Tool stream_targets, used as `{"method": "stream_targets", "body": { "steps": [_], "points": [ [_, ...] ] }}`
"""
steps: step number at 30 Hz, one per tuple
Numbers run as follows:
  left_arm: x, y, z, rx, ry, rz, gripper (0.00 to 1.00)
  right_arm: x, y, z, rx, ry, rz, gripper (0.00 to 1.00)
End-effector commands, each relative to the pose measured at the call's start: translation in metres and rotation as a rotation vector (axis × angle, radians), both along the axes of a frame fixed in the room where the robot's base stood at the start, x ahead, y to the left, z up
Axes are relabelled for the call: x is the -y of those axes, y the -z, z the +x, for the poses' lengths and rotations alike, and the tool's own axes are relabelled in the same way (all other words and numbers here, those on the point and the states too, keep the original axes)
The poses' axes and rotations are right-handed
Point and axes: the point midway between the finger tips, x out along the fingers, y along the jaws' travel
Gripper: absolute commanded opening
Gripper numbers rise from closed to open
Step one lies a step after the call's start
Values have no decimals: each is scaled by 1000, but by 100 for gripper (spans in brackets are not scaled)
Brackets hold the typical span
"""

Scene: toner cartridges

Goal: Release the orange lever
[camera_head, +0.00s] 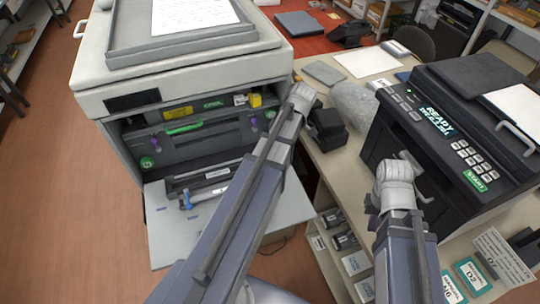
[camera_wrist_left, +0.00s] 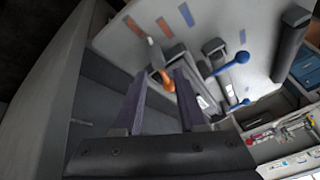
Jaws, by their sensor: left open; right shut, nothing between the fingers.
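The orange lever (camera_wrist_left: 166,81) shows in the left wrist view, standing up from a pale panel. It lies between the tips of my left gripper (camera_wrist_left: 160,74), which is open; I cannot tell whether either finger touches it. In the head view the lever and left gripper are hidden, apparently behind my left arm. The grey printer (camera_head: 187,36) has its front open, with a dark unit (camera_head: 205,178) on the lowered door (camera_head: 165,240). My right gripper (camera_head: 416,172) is shut and empty, in front of the black printer (camera_head: 455,110).
Blue levers (camera_wrist_left: 239,60) stand right of the orange one. Orange and blue marks lie on the panel. A table (camera_head: 325,165) with a black box and wrapped item stands on the right. The floor at left is clear.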

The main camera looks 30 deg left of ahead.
Motion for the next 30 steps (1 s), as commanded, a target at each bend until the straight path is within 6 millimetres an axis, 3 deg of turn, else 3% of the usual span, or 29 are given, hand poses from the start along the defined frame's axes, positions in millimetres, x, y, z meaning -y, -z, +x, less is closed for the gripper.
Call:
{"method": "stream_targets", "body": {
  "steps": [8,19,30],
  "points": [
    [-1,1,0,0,0,0,40,0,1,0,0,0,0,0],
    [-1,1,0,1,0,0,0,0,1,0,0,0,0,0],
    [0,1,0,0,0,0,0,0,1,0,0,0,0,0]
  ]
}}
